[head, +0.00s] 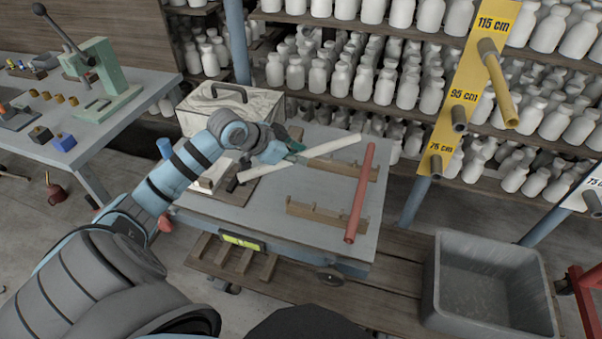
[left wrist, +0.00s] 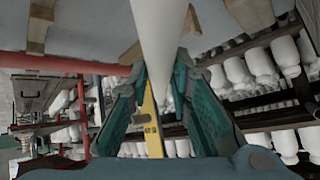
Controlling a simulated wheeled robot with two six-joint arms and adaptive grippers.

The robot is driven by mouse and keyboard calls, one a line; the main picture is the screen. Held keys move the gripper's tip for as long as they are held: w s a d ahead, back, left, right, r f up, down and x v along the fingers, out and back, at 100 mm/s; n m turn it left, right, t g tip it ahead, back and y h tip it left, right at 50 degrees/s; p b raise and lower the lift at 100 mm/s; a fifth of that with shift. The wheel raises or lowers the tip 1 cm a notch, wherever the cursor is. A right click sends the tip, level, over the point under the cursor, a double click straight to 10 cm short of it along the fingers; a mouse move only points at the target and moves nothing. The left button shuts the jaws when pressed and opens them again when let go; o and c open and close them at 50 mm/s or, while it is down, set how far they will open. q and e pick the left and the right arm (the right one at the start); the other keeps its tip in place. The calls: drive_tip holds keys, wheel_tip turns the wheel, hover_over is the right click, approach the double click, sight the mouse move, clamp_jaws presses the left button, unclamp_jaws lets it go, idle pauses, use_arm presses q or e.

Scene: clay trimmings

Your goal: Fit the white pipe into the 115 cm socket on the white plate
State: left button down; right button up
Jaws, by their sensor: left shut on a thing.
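The white pipe (head: 333,146) is held in my left gripper (head: 292,150), sticking out on both sides of it above the cart. In the left wrist view the pipe (left wrist: 160,40) runs down from the top between the two teal fingers of the left gripper (left wrist: 165,95), which is shut on it. The white plate (head: 584,190) shows only in part at the right edge, with a 75 cm label and a dark grey socket (head: 592,204). Its 115 cm socket is out of frame. My right gripper is not in view.
A red pipe (head: 361,190) lies across wooden racks (head: 325,214) on the grey cart (head: 265,222). A yellow plate (head: 470,75) on a post has three sockets, with a yellow pipe (head: 502,88) in its 115 cm one. A grey bin (head: 488,250) stands at right; bottle-filled shelves are behind.

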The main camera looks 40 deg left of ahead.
use_arm(q)
wheel_tip(320, 180, down, 7)
drive_tip(key=shift+r+b, duration=0.15)
drive_tip(key=shift+b, duration=0.35)
drive_tip(key=c, duration=1.5)
unclamp_jaws()
drive_tip(key=shift+d, duration=0.1)
drive_tip(key=shift+o, duration=0.2)
